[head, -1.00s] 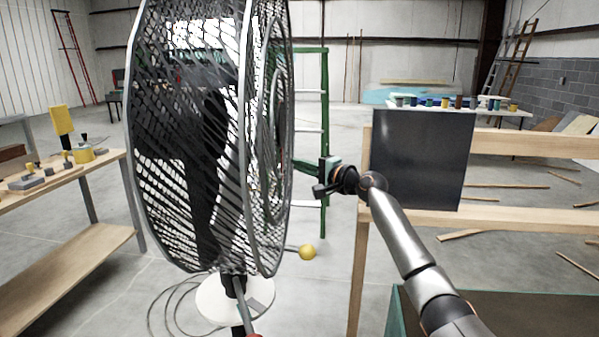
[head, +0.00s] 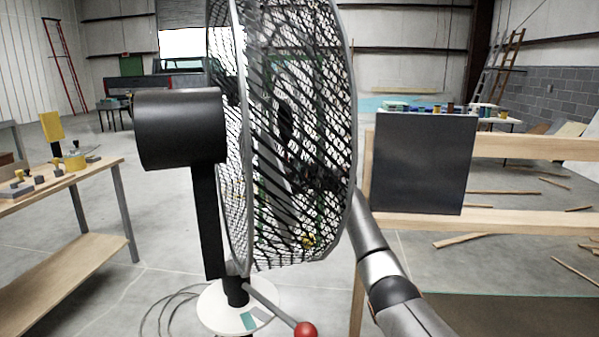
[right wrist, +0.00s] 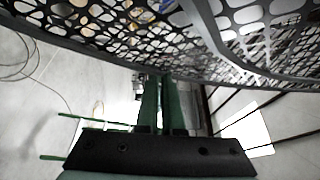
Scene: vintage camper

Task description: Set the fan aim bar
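The big fan has a mesh cage (head: 300,130), a black motor housing (head: 180,128) and a black post. It stands over a white round base plate (head: 212,312) with a teal patch (head: 256,319). A grey bar runs from the post low down to a red ball (head: 306,330) at the front right. A yellow ball (head: 306,242) shows dimly through the mesh. My right gripper (head: 322,180) is behind the cage, mostly hidden by it. In the right wrist view the cage (right wrist: 150,40) fills the top, close to the gripper (right wrist: 160,130); its finger opening is unclear. My left gripper is not in view.
A wooden bench (head: 85,170) with small parts stands at left. A dark panel (head: 424,160) on a wooden frame stands at right, near my right arm. Cable loops (head: 165,318) lie on the floor by the base. Loose boards lie further right.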

